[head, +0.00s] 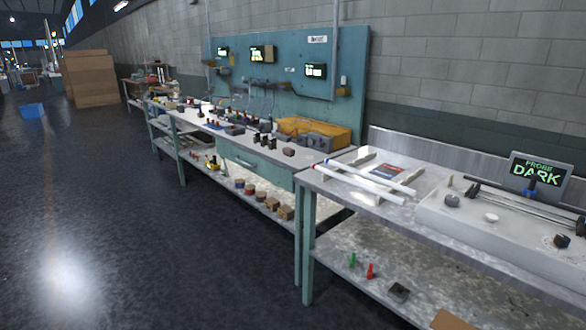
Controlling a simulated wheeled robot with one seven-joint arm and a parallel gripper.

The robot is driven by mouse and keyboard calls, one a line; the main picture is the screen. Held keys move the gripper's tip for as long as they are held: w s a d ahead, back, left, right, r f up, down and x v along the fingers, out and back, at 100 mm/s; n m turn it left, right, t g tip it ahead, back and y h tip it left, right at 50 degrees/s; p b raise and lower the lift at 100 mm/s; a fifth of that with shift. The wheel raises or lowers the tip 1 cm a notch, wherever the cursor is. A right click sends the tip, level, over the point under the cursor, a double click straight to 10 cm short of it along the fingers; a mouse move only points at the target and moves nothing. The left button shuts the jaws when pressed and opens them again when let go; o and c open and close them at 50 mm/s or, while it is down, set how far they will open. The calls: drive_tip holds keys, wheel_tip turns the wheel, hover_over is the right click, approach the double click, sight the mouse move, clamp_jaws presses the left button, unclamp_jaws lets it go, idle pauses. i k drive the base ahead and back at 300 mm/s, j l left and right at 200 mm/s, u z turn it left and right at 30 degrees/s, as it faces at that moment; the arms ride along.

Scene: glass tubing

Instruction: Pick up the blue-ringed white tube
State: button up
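Two long white tubes lie side by side on the near workbench (420,205), at its left end. The nearer tube (350,184) lies along the bench's front side. Both rest across light bars. They are small in the head view, so I cannot be sure which one carries the blue ring. My gripper is not in view.
A screen reading "PROBE DARK" (540,174) stands behind rods on a raised grey slab (470,222) to the right. A red-and-blue flat item (387,169) lies behind the tubes. A lower shelf (390,262) holds small parts.

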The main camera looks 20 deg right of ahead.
sight(397, 186)
drive_tip(key=i+u, duration=0.15)
drive_tip(key=i, duration=1.8)
drive_tip(key=i+j+z, duration=0.1)
drive_tip(key=i+z, duration=0.3)
drive_tip(key=i+j+z, duration=0.4)
drive_tip(key=i, duration=0.15)
drive_tip(key=i+j+z, duration=0.3)
drive_tip(key=i+z, duration=0.15)
drive_tip(key=i+j+z, duration=0.4)
drive_tip(key=j, duration=0.2)
drive_tip(key=i+j+z, duration=0.2)
drive_tip(key=j+z, duration=0.2)
drive_tip(key=j, duration=0.2)
